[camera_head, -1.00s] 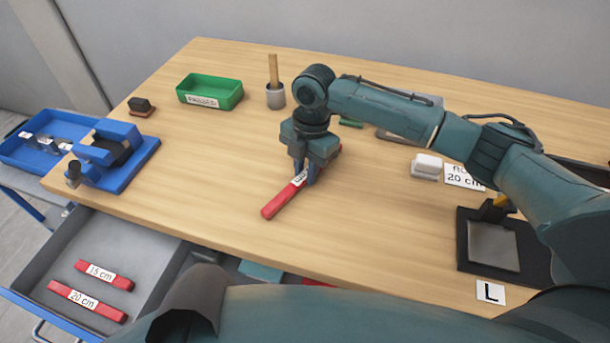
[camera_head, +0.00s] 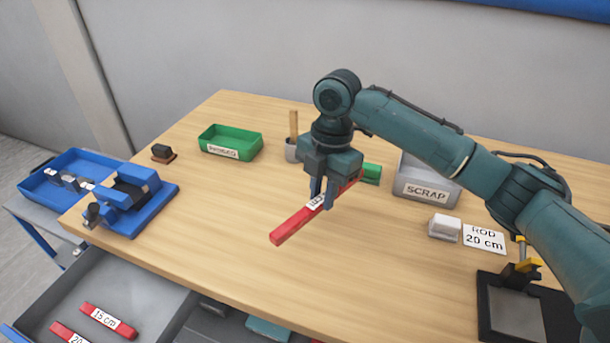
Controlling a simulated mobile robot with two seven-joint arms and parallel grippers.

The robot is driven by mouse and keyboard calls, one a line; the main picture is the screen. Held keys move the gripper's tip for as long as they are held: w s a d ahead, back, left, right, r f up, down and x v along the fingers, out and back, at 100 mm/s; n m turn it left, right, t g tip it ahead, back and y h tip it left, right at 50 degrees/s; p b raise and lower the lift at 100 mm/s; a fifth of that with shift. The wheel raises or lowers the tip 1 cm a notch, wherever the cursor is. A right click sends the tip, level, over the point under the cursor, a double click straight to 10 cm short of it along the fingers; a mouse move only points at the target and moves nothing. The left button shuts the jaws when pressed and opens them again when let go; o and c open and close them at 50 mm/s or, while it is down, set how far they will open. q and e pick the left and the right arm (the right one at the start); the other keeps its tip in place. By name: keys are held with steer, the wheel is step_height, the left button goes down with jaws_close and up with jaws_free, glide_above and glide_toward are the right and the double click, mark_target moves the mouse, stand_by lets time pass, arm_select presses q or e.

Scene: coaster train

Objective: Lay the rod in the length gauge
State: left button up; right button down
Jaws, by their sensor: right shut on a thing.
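My right gripper (camera_head: 322,200) points down and is shut on a red bar (camera_head: 291,226) with a white label, its text partly hidden by the fingers. The bar slants from lower left to upper right and appears held above the table. Two more red bars lie in the drawer, one labelled 15 cm (camera_head: 108,320) and one cut by the lower edge (camera_head: 66,334). They look like length gauges. A card reading ROD 20 cm (camera_head: 484,239) lies at the right. A wooden stick (camera_head: 293,124) stands in a grey cup; I cannot tell whether it is the rod. My left gripper is out of view.
A blue vise (camera_head: 150,205) stands at the left table edge. A green bin (camera_head: 247,150) and grey SCRAP bin (camera_head: 428,191) stand at the back. A white block (camera_head: 444,228) and a black-framed plate (camera_head: 515,318) are at the right. The front middle of the table is clear.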

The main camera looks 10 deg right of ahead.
steer(key=shift+r, duration=0.35)
steer(key=s+d+f+m+t, duration=0.1)
steer(key=s+m, duration=0.3)
steer(key=m, duration=0.8)
steer(key=s+d+f+m+t+h, duration=0.1)
steer(key=s+d+m, duration=0.3)
steer(key=m, duration=0.8)
steer(key=shift+s+m, duration=0.3)
steer(key=shift+s, duration=0.45)
